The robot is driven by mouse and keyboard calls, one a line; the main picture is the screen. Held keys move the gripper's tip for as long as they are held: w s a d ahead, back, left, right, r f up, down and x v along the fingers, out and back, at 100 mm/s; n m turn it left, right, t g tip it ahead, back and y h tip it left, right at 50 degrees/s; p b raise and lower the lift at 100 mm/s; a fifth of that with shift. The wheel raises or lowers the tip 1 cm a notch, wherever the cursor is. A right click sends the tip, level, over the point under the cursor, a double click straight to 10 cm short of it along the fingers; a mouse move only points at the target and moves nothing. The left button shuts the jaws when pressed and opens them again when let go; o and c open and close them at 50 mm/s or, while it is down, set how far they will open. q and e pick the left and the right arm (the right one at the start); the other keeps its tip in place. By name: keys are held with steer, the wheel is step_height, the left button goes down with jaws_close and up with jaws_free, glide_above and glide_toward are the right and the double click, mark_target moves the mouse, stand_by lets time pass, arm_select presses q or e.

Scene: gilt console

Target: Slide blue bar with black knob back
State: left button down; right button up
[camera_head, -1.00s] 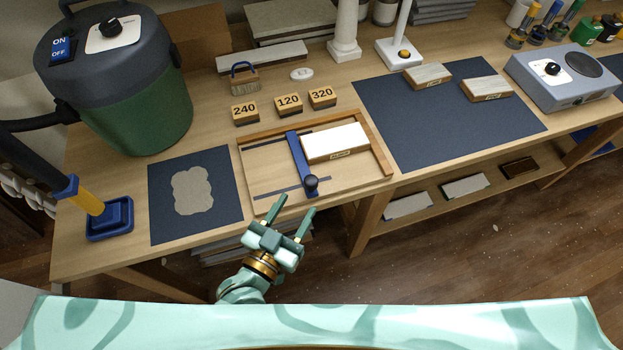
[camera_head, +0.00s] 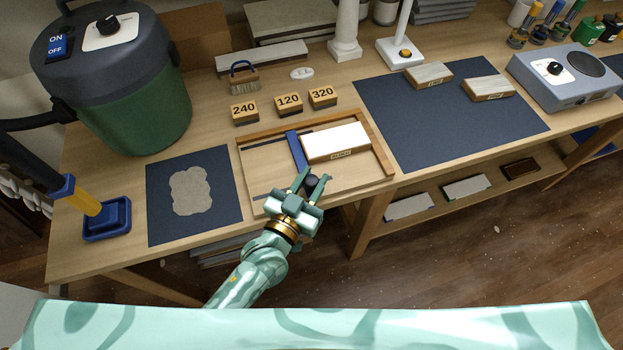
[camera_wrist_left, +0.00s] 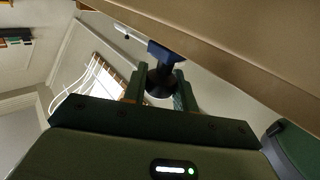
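The blue bar (camera_head: 296,150) lies in the wooden frame (camera_head: 254,201), against the left end of a white block (camera_head: 336,142). Its black knob (camera_head: 311,181) is at the bar's near end, partly covered by my left gripper. My left gripper (camera_head: 313,181) is at the frame's front edge with its fingers apart, one on either side of the knob. In the left wrist view the knob (camera_wrist_left: 159,86) sits between the two fingers, below the blue bar end (camera_wrist_left: 160,52). I cannot tell whether the fingers touch it. My right gripper is not in view.
Blocks marked 240 (camera_head: 244,113), 120 (camera_head: 288,105) and 320 (camera_head: 322,96) stand behind the frame. A dark mat with a tan sheet (camera_head: 191,190) lies to the left. A larger dark mat (camera_head: 400,118) lies to the right.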

arm_select(q)
steer(key=s+a+p, duration=0.1)
steer(key=a, duration=0.2)
steer(key=s+a+p, duration=0.1)
steer(key=a, duration=0.2)
steer(key=s+a+p, duration=0.1)
steer(key=a+p, duration=0.1)
steer(key=a, duration=0.2)
steer(key=shift+s+a, duration=0.1)
steer(key=shift+s, duration=0.05)
steer(key=shift+a, duration=0.25)
steer(key=c, duration=1.4)
jaws_free()
steer(key=shift+o, duration=1.4)
steer(key=shift+s+a, duration=0.15)
steer(key=shift+a, duration=0.05)
steer(key=shift+d, duration=0.15)
